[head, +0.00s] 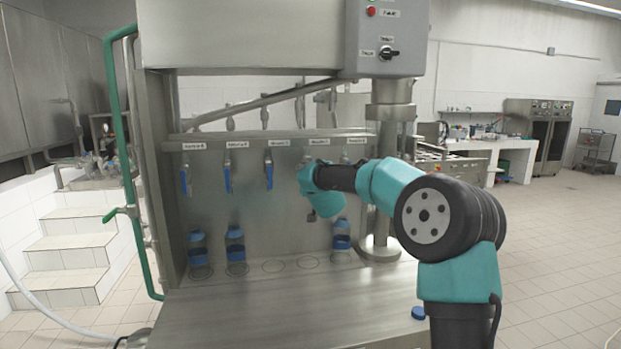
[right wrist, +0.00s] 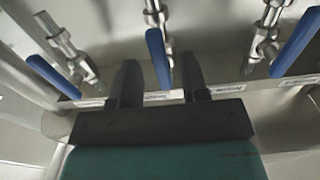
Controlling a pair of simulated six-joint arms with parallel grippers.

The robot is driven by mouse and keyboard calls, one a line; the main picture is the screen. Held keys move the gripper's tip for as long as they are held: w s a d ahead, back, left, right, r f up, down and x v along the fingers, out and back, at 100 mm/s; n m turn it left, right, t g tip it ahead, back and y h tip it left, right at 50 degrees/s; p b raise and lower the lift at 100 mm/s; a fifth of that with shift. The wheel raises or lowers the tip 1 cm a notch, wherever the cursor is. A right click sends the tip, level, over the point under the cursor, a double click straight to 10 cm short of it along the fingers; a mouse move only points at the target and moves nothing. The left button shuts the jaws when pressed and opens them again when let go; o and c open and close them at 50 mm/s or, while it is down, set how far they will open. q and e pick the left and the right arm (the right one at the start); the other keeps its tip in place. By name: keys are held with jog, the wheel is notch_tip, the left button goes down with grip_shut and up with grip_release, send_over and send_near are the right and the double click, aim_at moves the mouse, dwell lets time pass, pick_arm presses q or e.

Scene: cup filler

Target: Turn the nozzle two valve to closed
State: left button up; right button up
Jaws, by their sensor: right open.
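The filler's label rail (head: 270,140) carries a row of nozzle valves with blue lever handles. The three levers at the left, such as the third one (head: 268,176), hang down. The second valve from the right, whose label seems to read nozzle two (head: 318,142), is mostly hidden behind my right arm in the head view. In the right wrist view my right gripper (right wrist: 158,66) is open, with a blue lever (right wrist: 158,57) between its two dark fingers. I cannot tell whether either finger touches it. My left gripper is not in view.
Neighbouring blue levers show left (right wrist: 53,77) and right (right wrist: 297,47) of the gripper.

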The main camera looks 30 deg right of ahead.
jog(key=shift+x, duration=1.3)
jog(key=shift+c, duration=0.4)
grip_shut()
